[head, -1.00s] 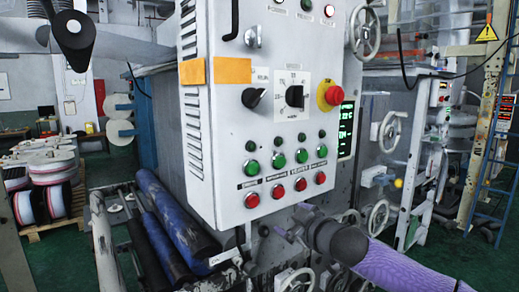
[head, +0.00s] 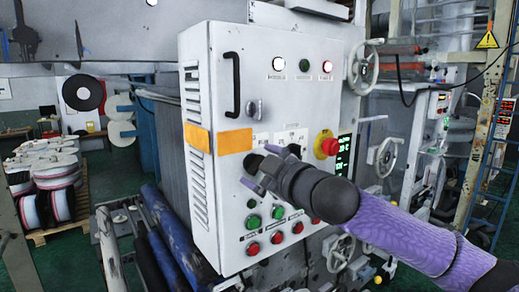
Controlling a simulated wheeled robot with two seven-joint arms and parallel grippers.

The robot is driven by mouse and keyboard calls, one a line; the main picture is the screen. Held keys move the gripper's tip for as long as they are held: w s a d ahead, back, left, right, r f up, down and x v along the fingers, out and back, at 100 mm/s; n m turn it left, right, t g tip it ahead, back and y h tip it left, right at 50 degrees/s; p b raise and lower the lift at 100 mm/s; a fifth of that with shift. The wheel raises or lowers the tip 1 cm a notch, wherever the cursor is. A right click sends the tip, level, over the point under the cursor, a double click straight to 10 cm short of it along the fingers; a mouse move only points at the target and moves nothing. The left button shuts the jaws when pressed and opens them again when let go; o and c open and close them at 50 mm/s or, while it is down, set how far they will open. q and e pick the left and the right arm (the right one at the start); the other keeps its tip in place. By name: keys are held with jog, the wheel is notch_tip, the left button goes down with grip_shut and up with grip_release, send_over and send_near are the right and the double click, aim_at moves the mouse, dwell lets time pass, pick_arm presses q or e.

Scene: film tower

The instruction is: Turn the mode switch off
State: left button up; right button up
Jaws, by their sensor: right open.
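The white control box (head: 222,110) has a black rotary knob (head: 251,161) at mid-height, which looks like the mode switch; its small label is too blurred to read. My right gripper (head: 257,170) is open, its fingers in front of the panel at this knob. The knob is partly hidden by the fingers, so I cannot tell its exact setting or whether they touch it. A second dial to its right is mostly hidden behind the gripper. My left gripper is not in view.
A red emergency button on a yellow collar (head: 326,145) sits just right of my gripper. Green buttons (head: 254,221) and red buttons (head: 253,248) lie below, some hidden by my arm. A black handle (head: 233,84) sticks out at upper left. Handwheels (head: 362,68) stand at the right.

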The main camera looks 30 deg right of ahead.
jog(key=shift+w, duration=0.35)
jog(key=c, duration=1.3)
jog(key=shift+n+p, duration=1.3)
jog(key=shift+n, duration=0.3)
jog(key=n+p, duration=0.1)
jog(key=n, duration=0.3)
jog(key=n+p, duration=0.1)
jog(key=n, duration=0.4)
jog(key=n+p, duration=0.1)
jog(key=n, duration=0.4)
jog(key=shift+f+p, duration=0.35)
jog(key=shift+n, duration=0.4)
